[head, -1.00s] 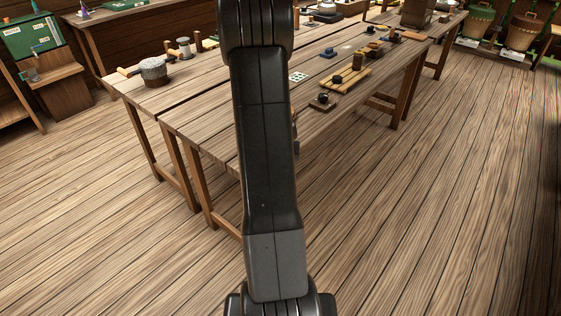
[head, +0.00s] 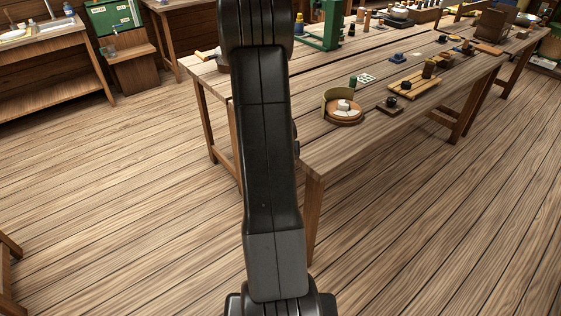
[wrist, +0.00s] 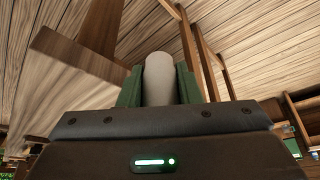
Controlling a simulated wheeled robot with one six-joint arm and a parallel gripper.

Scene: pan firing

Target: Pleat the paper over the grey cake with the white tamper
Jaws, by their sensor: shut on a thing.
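My gripper (wrist: 158,92) shows in the wrist view, its green fingers shut on both sides of a pale, round-ended cylinder that looks like the white tamper (wrist: 159,72). The tamper points up in the picture, away from the palm, and its lower part is hidden. In the head view my arm hides the gripper and tamper. A round dish (head: 343,122) with orange-brown wedges and a curved brown wall sits near the table's front edge. A small pale grey-white piece (head: 343,105) stands in it; I cannot tell whether it is the grey cake. I cannot make out the paper.
The long wooden table (head: 370,135) also holds a dark square block (head: 390,106), a slatted board (head: 414,88), a white dotted tile (head: 367,78) and a green frame (head: 324,28). A sink bench (head: 40,50) stands at the far left. The floor (head: 130,190) before the table is open.

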